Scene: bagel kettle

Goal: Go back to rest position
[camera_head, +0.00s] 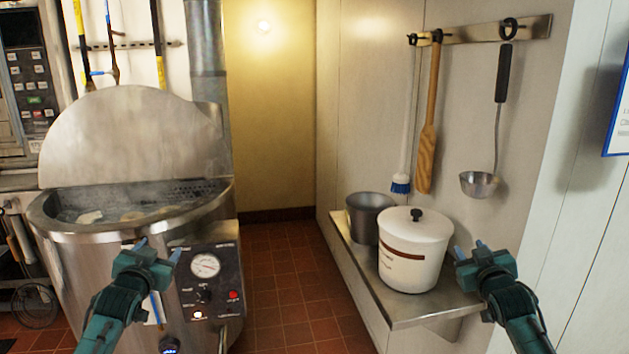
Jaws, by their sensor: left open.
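My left gripper (158,249) is open and empty, in front of the steaming metal kettle (95,275) at the left. Its fingertips overlap the kettle's front wall in the picture, beside the control panel; I cannot tell the exact gap. My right gripper (469,248) shows its two fingertips apart, with nothing between them. It is at the right, just beside the white lidded pot (413,262) in the picture. Pale bagel-like pieces (90,216) float in the kettle, whose round lid (130,140) stands raised behind it.
A steel shelf (418,310) on the right wall holds the white pot and a grey metal pot (368,207). A brush (401,183), wooden paddle (427,150) and ladle (480,183) hang above. The control panel (209,285) is on the kettle's front. The tiled floor (290,290) between is clear.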

